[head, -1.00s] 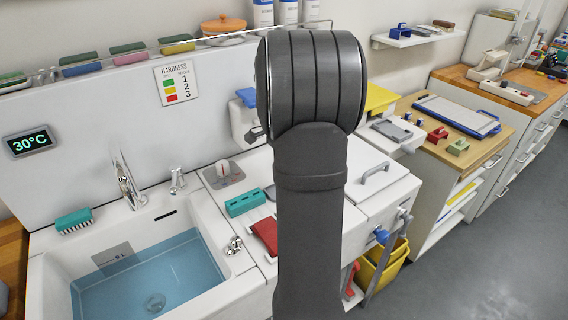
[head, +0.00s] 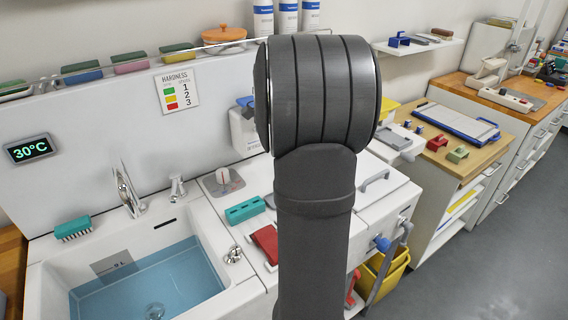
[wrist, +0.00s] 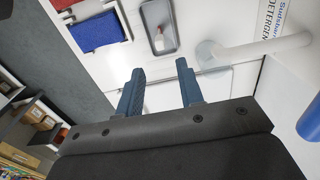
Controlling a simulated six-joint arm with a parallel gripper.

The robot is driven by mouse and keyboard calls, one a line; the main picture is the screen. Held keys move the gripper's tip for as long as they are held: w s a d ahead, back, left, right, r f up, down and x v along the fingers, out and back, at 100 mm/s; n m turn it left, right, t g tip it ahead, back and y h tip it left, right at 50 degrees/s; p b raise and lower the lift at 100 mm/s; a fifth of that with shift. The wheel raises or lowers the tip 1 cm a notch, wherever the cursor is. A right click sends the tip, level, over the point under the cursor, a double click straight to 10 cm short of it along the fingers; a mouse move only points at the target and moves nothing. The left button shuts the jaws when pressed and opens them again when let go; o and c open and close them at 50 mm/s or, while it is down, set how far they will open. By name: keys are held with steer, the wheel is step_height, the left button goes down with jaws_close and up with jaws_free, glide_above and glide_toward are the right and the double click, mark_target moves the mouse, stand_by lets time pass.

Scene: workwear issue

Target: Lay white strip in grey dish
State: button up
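The grey dish (wrist: 158,27) is a small shallow tray with rounded corners on a white surface, near the top of the wrist view. A small whitish piece with a pinkish end (wrist: 163,40) lies in it; it looks like the white strip. My gripper (wrist: 160,85) is open in the wrist view, its two blue-grey fingers apart over a white surface. Nothing shows between them. The dish is beyond the fingertips. In the head view my arm's thick dark links fill the middle and hide my gripper.
In the wrist view, a blue pad (wrist: 97,32) is left of the dish and a white curved handle (wrist: 258,47) is right of it. A detergent label (wrist: 285,18) is at the top right. The head view shows a water-filled sink (head: 150,285) and a wooden-topped unit (head: 480,155).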

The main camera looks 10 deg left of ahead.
step_height(320, 180, up, 4)
stand_by(0.5)
step_height(320, 180, down, 13)
steer(key=shift+f, duration=0.1)
steer(key=shift+r, duration=0.25)
steer(key=shift+f, duration=0.1)
stand_by(0.4)
